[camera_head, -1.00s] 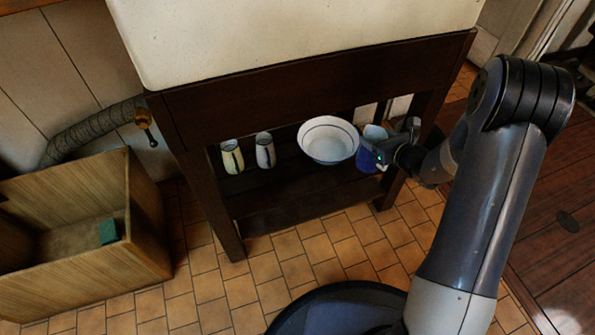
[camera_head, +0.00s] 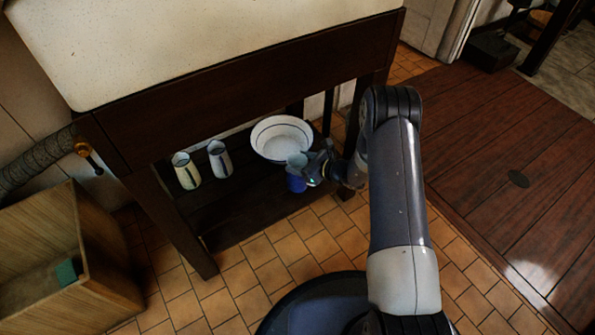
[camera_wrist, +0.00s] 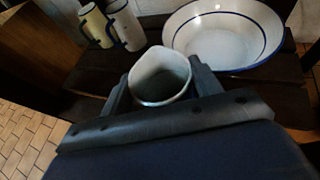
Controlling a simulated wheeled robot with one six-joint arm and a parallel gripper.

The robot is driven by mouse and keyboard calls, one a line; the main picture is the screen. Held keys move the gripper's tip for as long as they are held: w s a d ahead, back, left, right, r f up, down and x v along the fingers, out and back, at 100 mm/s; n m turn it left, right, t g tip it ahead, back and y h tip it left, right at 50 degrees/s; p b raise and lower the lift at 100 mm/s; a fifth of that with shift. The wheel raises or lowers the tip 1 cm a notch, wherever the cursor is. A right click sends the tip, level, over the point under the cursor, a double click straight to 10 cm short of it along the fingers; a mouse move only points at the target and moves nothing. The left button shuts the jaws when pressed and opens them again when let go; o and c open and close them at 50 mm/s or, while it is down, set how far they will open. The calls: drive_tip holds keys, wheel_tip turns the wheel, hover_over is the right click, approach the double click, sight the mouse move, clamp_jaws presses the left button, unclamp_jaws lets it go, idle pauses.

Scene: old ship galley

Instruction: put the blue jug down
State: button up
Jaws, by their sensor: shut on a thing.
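The blue jug (camera_head: 297,181) is at the front edge of the dark lower shelf (camera_head: 232,210) under the white-topped table. My gripper (camera_head: 308,172) is shut on it from the right. In the wrist view the jug's pale open mouth (camera_wrist: 160,77) shows between the two fingers (camera_wrist: 160,90), and the jug looks upright. Its lower part is hidden there, and I cannot tell whether its base touches the shelf.
A white bowl with a blue rim (camera_head: 281,139) stands on the shelf just behind the jug. A yellowish jug (camera_head: 186,171) and a white jug (camera_head: 219,160) stand to the left. Bare shelf lies between them and the blue jug. A wooden crate (camera_head: 95,255) is at lower left.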

drive_tip(key=shift+f+b, duration=0.55)
drive_tip(key=shift+f, duration=1)
drive_tip(key=shift+f, duration=0.2)
drive_tip(key=o, duration=1.4)
drive_tip(key=shift+o, duration=0.2)
drive_tip(key=shift+r, duration=0.1)
drive_tip(key=shift+r, duration=0.2)
drive_tip(key=p+v, duration=0.3)
drive_tip(key=v, duration=0.8)
drive_tip(key=shift+s+d+p, duration=0.25)
drive_tip(key=shift+d+p, duration=0.05)
drive_tip(key=shift+p, duration=0.1)
drive_tip(key=shift+r, duration=0.1)
